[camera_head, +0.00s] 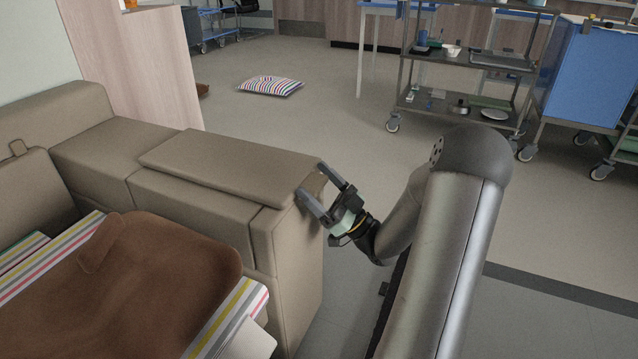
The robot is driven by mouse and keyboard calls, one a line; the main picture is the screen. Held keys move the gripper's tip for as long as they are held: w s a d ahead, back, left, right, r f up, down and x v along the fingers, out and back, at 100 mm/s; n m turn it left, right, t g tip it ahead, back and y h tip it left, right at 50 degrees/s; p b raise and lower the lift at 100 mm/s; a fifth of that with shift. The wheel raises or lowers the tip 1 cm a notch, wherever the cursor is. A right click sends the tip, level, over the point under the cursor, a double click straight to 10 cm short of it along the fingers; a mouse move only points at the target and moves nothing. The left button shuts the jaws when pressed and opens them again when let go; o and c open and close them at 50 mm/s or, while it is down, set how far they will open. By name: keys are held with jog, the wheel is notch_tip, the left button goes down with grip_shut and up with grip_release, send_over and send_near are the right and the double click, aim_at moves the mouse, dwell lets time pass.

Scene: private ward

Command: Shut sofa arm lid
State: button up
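The sofa arm lid (232,160) is a flat beige padded panel on top of the beige sofa arm (190,205). It lies nearly level, with its near edge standing slightly proud of the arm top; I cannot tell whether a gap remains under it. My gripper (311,179) is at the lid's right front end, its two dark fingers spread apart and pointing left toward the end of the lid and arm. Nothing shows between the fingers. I cannot tell whether a fingertip touches the lid.
A brown blanket or cushion (150,290) lies over striped cushions (235,318) on the seat, lower left. A striped pillow (270,86) lies on the floor beyond. A metal trolley (470,62) and a blue cart (585,75) stand at the back right. The floor between is clear.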

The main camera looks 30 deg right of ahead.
jog(key=p+v, duration=0.2)
jog(key=v, duration=1.5)
jog(key=shift+s+p, duration=0.2)
jog(key=shift+p, duration=0.2)
jog(key=shift+d, duration=0.1)
